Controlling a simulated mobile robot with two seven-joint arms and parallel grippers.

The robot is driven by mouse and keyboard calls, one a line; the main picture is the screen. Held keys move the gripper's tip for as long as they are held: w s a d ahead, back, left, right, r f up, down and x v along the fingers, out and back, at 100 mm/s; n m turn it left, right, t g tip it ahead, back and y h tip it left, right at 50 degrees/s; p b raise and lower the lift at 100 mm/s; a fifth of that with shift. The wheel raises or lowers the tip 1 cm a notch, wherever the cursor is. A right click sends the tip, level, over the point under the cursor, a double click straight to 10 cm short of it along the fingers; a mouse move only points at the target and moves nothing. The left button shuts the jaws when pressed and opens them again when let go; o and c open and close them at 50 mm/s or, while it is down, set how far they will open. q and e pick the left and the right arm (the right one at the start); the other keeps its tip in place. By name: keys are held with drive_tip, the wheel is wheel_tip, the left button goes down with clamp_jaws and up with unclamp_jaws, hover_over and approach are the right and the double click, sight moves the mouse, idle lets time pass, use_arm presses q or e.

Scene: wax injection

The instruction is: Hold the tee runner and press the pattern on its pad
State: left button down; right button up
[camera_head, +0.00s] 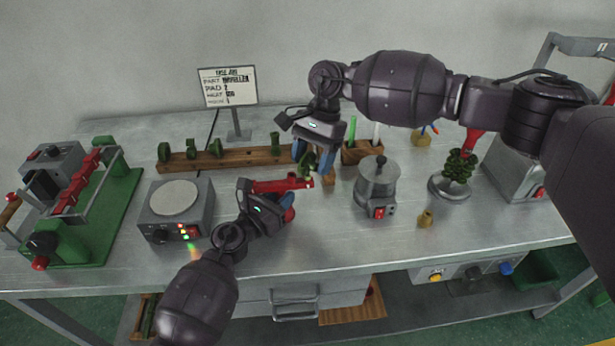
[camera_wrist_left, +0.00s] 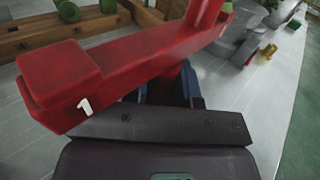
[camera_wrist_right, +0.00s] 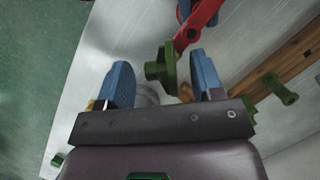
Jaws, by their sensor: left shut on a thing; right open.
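The red tee runner (camera_head: 270,186) is held above the table by my left gripper (camera_head: 284,207), which is shut on it. In the left wrist view the runner (camera_wrist_left: 130,65) crosses above the jaws, and a white "1" marks its near end block. A green pattern (camera_head: 308,167) is at the runner's right end. My right gripper (camera_head: 313,157) is open over it, fingers pointing down. In the right wrist view the pattern (camera_wrist_right: 161,68) lies between the spread blue fingers, against the runner's red end (camera_wrist_right: 196,28); whether it is bonded cannot be told.
A wooden rack (camera_head: 230,158) with several green patterns stands behind. A hot plate (camera_head: 175,198) is at left, beside a green-based machine (camera_head: 95,215). A metal pot (camera_head: 377,188), a brass piece (camera_head: 425,218) and a green tree on a stand (camera_head: 456,172) are at right.

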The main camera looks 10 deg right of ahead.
drive_tip(key=o, duration=0.6)
drive_tip(key=shift+c, duration=0.2)
drive_tip(key=shift+r, duration=0.2)
drive_tip(key=shift+r, duration=3.4)
use_arm(q)
drive_tip(key=c, duration=0.8)
unclamp_jaws()
drive_tip(key=shift+c, duration=0.2)
drive_tip(key=shift+a, duration=0.1)
